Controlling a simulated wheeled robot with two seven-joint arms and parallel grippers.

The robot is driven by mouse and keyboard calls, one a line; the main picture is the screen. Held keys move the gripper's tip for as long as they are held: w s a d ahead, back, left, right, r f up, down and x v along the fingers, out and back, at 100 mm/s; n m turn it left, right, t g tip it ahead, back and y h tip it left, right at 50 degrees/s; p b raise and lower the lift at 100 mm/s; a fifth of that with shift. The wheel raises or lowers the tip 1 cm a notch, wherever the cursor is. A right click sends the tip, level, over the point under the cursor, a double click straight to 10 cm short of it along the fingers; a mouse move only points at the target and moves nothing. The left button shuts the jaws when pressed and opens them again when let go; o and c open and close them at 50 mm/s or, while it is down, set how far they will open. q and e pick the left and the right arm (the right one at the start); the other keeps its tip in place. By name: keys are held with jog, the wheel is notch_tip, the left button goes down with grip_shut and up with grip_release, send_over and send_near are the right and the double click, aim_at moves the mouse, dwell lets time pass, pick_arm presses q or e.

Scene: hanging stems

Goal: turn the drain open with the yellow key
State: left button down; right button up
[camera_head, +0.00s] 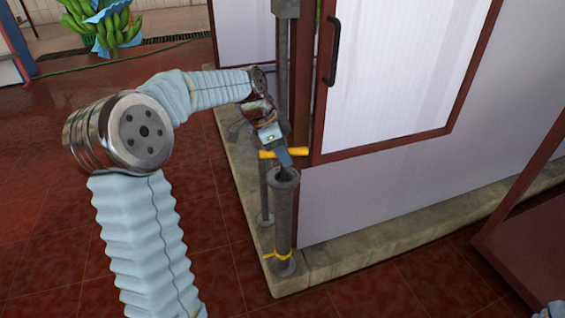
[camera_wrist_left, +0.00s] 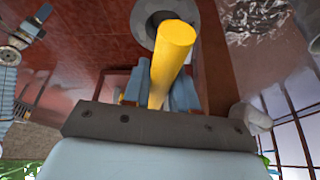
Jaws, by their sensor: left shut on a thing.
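The yellow key (camera_head: 296,151) shows as a yellow crossbar just above the open top of a grey upright drain pipe (camera_head: 284,215). My left gripper (camera_head: 284,157) is shut on the crossbar. In the left wrist view the yellow bar (camera_wrist_left: 172,55) runs between the blue fingers of my left gripper (camera_wrist_left: 158,92), and a round grey pipe top (camera_wrist_left: 143,22) shows behind it. The key's shaft is hidden, so I cannot tell how deep it sits in the pipe. My right gripper is not in view.
A thinner grey pipe (camera_head: 265,195) stands beside the drain pipe. A white-panelled door (camera_head: 400,75) with a dark handle (camera_head: 332,50) and a wall are close on the right. A stone kerb (camera_head: 345,258) runs along the base. Red tiled floor (camera_head: 60,235) is clear at left.

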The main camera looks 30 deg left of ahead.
pick_arm(q)
jog(key=shift+m, duration=0.3)
jog(key=c, duration=0.5)
grip_release()
jog(key=shift+r+p, duration=1.2)
jog(key=shift+r, duration=0.35)
jog(key=shift+r+p, duration=0.75)
jog(key=shift+r, duration=1.95)
